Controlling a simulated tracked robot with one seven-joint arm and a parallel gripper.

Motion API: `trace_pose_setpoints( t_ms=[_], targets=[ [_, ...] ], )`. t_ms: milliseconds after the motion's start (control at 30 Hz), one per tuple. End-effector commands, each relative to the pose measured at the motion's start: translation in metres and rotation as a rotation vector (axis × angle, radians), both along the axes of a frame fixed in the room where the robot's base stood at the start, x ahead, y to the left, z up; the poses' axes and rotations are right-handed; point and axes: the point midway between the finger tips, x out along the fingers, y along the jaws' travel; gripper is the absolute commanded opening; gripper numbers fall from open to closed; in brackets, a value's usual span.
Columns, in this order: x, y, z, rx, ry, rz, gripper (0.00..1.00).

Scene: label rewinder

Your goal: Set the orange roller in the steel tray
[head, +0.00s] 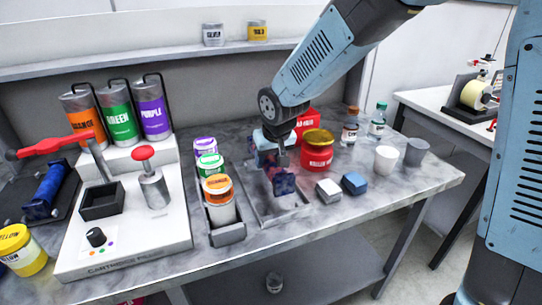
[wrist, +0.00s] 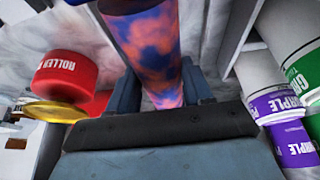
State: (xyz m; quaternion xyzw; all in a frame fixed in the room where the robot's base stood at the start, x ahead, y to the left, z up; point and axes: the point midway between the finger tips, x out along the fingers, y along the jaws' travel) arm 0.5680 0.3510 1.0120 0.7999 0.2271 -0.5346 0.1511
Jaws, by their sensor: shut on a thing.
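My gripper (head: 273,156) is shut on a roller mottled blue, purple and orange. The roller shows between the fingers in the wrist view (wrist: 147,45) and looks dark in the head view (head: 284,184). The steel tray (head: 291,214) is shallow and lies on the bench directly below the gripper. The roller is over the tray, its near end low and close to the tray floor; I cannot tell whether it touches. The gripper hides part of the roller and the tray's back.
A grey rack of orange, green and purple pots (head: 226,236) stands close on the tray's left. A red roller-wash tub (head: 317,158) is at the back right.

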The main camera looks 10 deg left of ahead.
Motion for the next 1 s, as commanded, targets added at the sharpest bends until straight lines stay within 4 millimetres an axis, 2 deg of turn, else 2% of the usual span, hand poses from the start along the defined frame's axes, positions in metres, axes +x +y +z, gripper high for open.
trace_pose_setpoints(
  t_ms=[600, 1000],
  targets=[
    [0.0, -0.001, -0.043, -0.001, 0.0, 0.0, 0.0],
    [0.0, -0.001, -0.053, 0.001, -0.001, -0.001, 0.0]
  ],
)
